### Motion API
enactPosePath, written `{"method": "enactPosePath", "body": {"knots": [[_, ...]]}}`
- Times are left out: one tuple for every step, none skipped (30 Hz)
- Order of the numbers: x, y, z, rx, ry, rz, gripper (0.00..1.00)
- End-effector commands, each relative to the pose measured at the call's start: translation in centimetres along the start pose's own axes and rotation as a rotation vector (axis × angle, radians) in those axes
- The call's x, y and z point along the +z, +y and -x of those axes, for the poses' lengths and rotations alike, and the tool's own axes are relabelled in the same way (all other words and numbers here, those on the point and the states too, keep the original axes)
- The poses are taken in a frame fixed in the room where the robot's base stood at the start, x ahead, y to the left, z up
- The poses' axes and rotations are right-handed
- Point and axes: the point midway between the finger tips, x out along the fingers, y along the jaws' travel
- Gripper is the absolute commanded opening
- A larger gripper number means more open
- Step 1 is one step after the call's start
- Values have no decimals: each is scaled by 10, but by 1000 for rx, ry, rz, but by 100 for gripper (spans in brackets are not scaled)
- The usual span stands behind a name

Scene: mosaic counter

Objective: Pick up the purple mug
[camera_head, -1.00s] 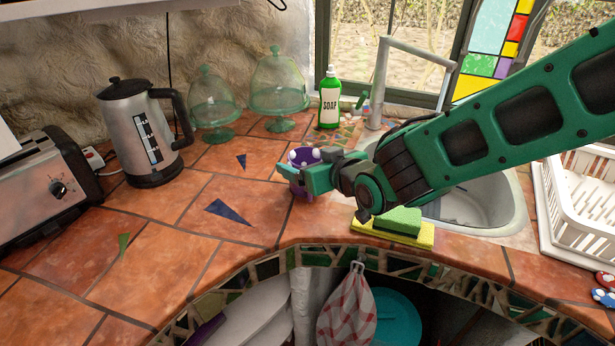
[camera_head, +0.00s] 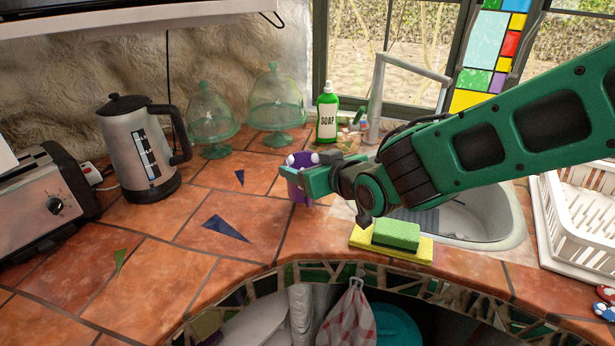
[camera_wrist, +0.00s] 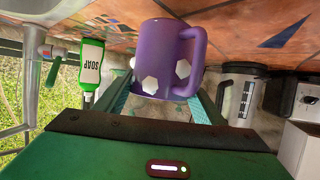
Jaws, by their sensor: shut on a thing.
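The purple mug (camera_head: 297,190) with white spots is in the middle of the counter in the head view, partly hidden by my fingers. My gripper (camera_head: 304,178) is shut on it, reaching in from the right. In the wrist view the mug (camera_wrist: 160,50) is large between the two green fingers of my gripper (camera_wrist: 164,98), with its handle on the right. Whether its base is clear of the tiles is hard to tell, but it seems slightly raised.
A green soap bottle (camera_head: 327,118) and glass domes (camera_head: 276,105) stand behind. A kettle (camera_head: 140,155) and toaster (camera_head: 40,205) are left. A sponge (camera_head: 397,235), sink (camera_head: 490,222) and white dish rack (camera_head: 580,225) are right. Tiles left of the mug are mostly clear.

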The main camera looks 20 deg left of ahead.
Motion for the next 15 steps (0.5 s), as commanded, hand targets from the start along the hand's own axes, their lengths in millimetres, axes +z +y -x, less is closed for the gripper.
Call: {"method": "enactPosePath", "body": {"knots": [[-15, 0, 5, 0, 10, 1, 33], [-18, -8, 7, -5, 7, 3, 33], [-21, -19, 10, -7, 7, 4, 33], [-24, -27, 12, -8, 7, 4, 33], [-28, -34, 14, -8, 7, 4, 33], [-32, -42, 17, -8, 6, 5, 33], [-36, -49, 20, -7, 7, 3, 33], [-40, -56, 22, -7, 8, 3, 33], [-44, -64, 24, -7, 6, 2, 33], [-47, -69, 26, -6, 6, 3, 33], [-49, -76, 28, -7, 5, 2, 33], [-53, -82, 30, -6, 5, 2, 33], [-56, -87, 31, -6, 5, 2, 33], [-58, -91, 33, -4, 5, 2, 33], [-61, -97, 35, -5, 5, 1, 33]]}}
